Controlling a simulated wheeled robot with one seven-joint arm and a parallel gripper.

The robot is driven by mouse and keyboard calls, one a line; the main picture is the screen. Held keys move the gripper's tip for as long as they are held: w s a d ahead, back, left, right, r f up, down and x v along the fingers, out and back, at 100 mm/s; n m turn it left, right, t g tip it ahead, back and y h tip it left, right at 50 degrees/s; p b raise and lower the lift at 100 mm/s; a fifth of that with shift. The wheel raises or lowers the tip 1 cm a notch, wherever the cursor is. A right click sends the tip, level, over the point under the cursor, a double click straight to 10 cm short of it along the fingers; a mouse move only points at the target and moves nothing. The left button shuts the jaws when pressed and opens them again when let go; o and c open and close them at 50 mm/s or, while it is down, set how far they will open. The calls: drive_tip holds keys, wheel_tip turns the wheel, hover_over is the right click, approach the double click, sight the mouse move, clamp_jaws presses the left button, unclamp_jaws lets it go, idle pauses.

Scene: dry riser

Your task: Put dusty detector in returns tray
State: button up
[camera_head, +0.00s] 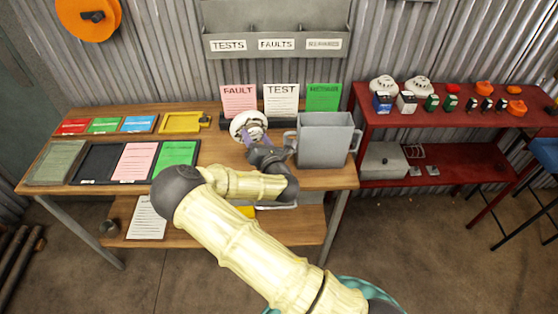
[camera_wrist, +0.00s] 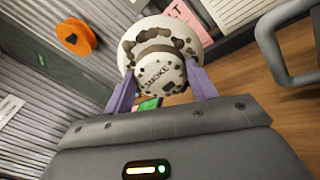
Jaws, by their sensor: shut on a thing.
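The dusty detector (camera_wrist: 160,62) is a round white smoke detector with dark brown smudges and the word SMOKE on its face. My gripper (camera_wrist: 162,90) has its purple fingers shut on it, one on each side. In the head view the detector (camera_head: 248,124) is held above the back of the wooden table, left of a grey bin with handles (camera_head: 325,142). My gripper (camera_head: 257,139) is partly hidden by my wrist there. I cannot tell which container is the returns tray; the grey bin has no readable label in view.
Pink FAULT, white TEST and green cards (camera_head: 323,97) stand at the table's back edge. Flat trays with coloured cards (camera_head: 122,162) lie on the left. A red shelf (camera_head: 450,122) on the right holds clean detectors and small parts. A wall rack (camera_head: 277,28) hangs above.

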drive_tip(key=shift+s+d+f, duration=0.1)
drive_tip(key=shift+s+d, duration=0.15)
drive_tip(key=shift+s, duration=0.05)
wheel_tip(320, 180, down, 6)
drive_tip(key=shift+a+r+p, duration=0.1)
drive_tip(key=shift+a+p, duration=0.05)
drive_tip(key=shift+p, duration=0.4)
drive_tip(key=shift+w+f+p, duration=0.1)
drive_tip(key=shift+f+p, duration=0.3)
drive_tip(key=shift+f, duration=1.55)
drive_tip(key=shift+f, duration=0.2)
drive_tip(key=o, duration=1)
drive_tip(key=shift+o, duration=0.2)
drive_tip(key=shift+r, duration=0.25)
